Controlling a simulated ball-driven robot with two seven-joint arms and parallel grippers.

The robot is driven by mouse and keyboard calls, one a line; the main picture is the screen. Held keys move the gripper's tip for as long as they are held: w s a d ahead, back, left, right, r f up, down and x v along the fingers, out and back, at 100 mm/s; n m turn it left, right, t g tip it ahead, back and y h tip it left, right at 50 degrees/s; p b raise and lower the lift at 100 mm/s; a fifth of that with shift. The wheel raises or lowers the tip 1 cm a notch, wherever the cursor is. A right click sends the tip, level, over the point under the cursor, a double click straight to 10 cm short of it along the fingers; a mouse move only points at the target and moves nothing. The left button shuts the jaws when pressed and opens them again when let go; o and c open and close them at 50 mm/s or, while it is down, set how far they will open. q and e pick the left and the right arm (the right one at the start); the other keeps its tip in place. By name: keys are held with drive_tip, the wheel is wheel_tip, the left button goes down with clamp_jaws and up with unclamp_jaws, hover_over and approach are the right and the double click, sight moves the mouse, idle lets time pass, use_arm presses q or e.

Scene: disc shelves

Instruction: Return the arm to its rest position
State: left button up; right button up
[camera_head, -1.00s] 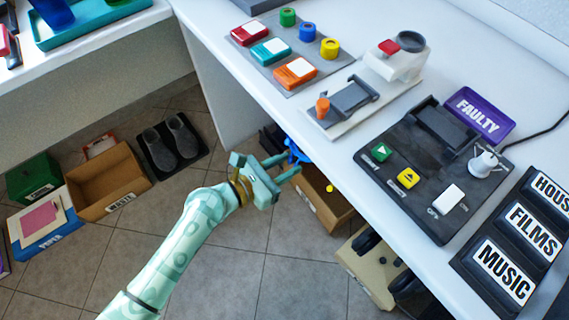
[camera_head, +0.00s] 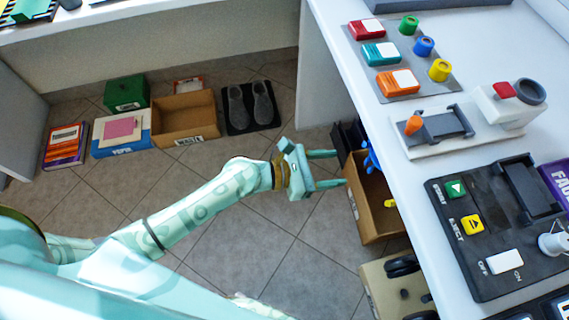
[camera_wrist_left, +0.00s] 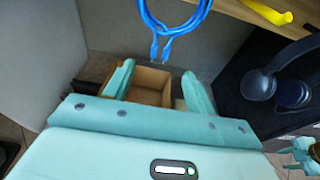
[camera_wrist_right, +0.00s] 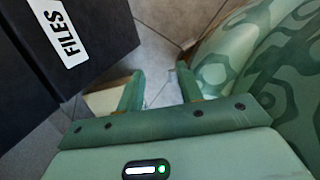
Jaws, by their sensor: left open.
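My left arm comes in from the left in the head view, over the tiled floor. Its gripper (camera_head: 325,168) is open and empty, beside the desk's left edge and close to an open cardboard box (camera_head: 372,215). In the left wrist view the fingers of the left gripper (camera_wrist_left: 155,88) stand apart with nothing between them; a smaller brown box shows beyond. My right gripper (camera_wrist_right: 160,88) shows in the right wrist view, fingers apart and empty, between a black FILES box (camera_wrist_right: 60,50) and a patterned green part of my own body. It is not in the head view.
The white desk (camera_head: 330,60) carries a button panel (camera_head: 475,225) and colored blocks. A blue cable (camera_wrist_left: 172,28) and dark headphones (camera_wrist_left: 280,80) are near the left gripper. A WASTE box (camera_head: 187,120), shoes (camera_head: 248,105) and books stand on the floor at the back left.

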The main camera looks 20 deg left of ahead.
use_arm(q)
drive_tip(key=p+v, duration=0.2)
drive_tip(key=v, duration=0.9)
use_arm(e)
drive_tip(key=s+f+m, duration=0.1)
drive_tip(key=s+f, duration=0.1)
drive_tip(key=s, duration=0.5)
use_arm(q)
drive_tip(key=s+a+f+m+g+y+p, duration=0.2)
drive_tip(key=s+a+f+m+y+p, duration=0.2)
drive_tip(key=s+a+f+m+p, duration=0.25)
drive_tip(key=s+a+f+m+g+y+p, duration=0.2)
drive_tip(key=s+a+f+m+y+p, duration=0.25)
drive_tip(key=s+f+m+p, duration=0.35)
drive_tip(key=s+a+m+g+y+p, duration=0.1)
drive_tip(key=s+m, duration=0.6)
drive_tip(key=s, duration=0.9)
drive_tip(key=s+m+g+y+p, duration=0.3)
drive_tip(key=s+m, duration=0.4)
drive_tip(key=s, duration=0.9)
drive_tip(key=shift+s+a+f+g+p, duration=0.35)
drive_tip(key=shift+g+p, duration=0.25)
drive_tip(key=shift+p, duration=0.45)
use_arm(e)
wheel_tip(320, 180, up, 15)
drive_tip(key=s+a+m+y, duration=0.1)
drive_tip(key=a+m, duration=0.1)
drive_tip(key=shift+s+a+t+y, duration=0.2)
drive_tip(key=shift+a+t+y, duration=0.15)
drive_tip(key=shift+t+y, duration=0.05)
